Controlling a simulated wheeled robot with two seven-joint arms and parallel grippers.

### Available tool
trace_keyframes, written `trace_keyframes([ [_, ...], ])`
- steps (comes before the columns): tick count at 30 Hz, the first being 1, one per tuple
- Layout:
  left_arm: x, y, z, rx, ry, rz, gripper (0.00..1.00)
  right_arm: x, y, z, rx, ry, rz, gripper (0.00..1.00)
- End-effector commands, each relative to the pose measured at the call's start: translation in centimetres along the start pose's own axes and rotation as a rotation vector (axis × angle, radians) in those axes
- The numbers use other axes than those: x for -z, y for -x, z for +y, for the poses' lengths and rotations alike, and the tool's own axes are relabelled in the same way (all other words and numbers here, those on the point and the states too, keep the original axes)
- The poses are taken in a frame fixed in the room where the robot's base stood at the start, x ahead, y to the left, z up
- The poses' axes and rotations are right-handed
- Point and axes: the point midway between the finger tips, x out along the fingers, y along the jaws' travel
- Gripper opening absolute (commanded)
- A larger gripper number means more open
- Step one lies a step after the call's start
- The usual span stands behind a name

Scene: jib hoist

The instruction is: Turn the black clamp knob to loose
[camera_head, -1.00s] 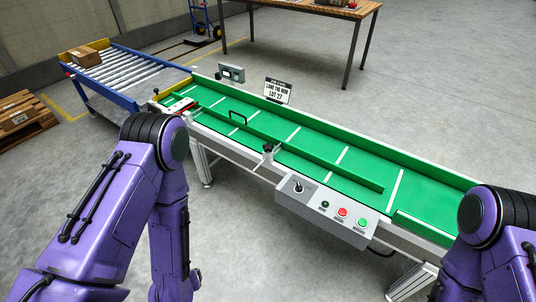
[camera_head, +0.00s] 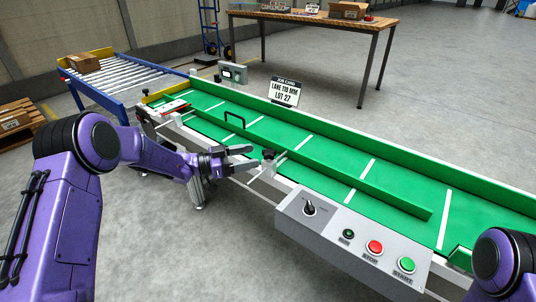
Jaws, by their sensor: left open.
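The black clamp knob (camera_head: 268,155) sits on a bracket at the near side rail of the green conveyor. My left gripper (camera_head: 250,157) is open, its two fingers pointing right toward the knob. The fingertips appear just left of the knob, with a small gap in the picture. I cannot tell the exact depth between them. Nothing shows between the fingers. Only part of my right arm shows at the lower right; its gripper is out of view.
A grey control box (camera_head: 350,240) with a black selector and red and green buttons stands at the near side, right of the knob. A green guide rail (camera_head: 350,178) runs along the belt. A sign (camera_head: 285,91) stands at the far edge.

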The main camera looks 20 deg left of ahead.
Motion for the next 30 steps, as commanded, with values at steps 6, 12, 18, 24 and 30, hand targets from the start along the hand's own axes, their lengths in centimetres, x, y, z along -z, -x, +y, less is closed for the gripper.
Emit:
trace_keyframes([
  [6,-0.3,-4.8,0.0,0.001,-0.001,-0.001,0.69,-0.5,-1.2,-0.1,0.000,0.000,0.000,0.43],
  [12,-0.2,-6.8,-0.1,0.005,0.000,0.000,0.69,-0.6,-1.4,-0.1,0.000,0.000,0.000,0.43],
  [18,-0.1,-6.9,-0.1,0.007,0.001,0.000,0.69,-0.6,-1.4,-0.1,0.000,0.000,0.000,0.43],
  [24,-0.1,-6.8,-0.1,0.007,0.001,0.000,0.24,-0.6,-1.4,-0.1,0.000,0.000,0.000,0.43],
  [30,0.0,-6.6,-0.2,0.013,0.000,0.000,0.18,-0.5,-1.3,-0.1,0.000,0.000,0.000,0.43],
])
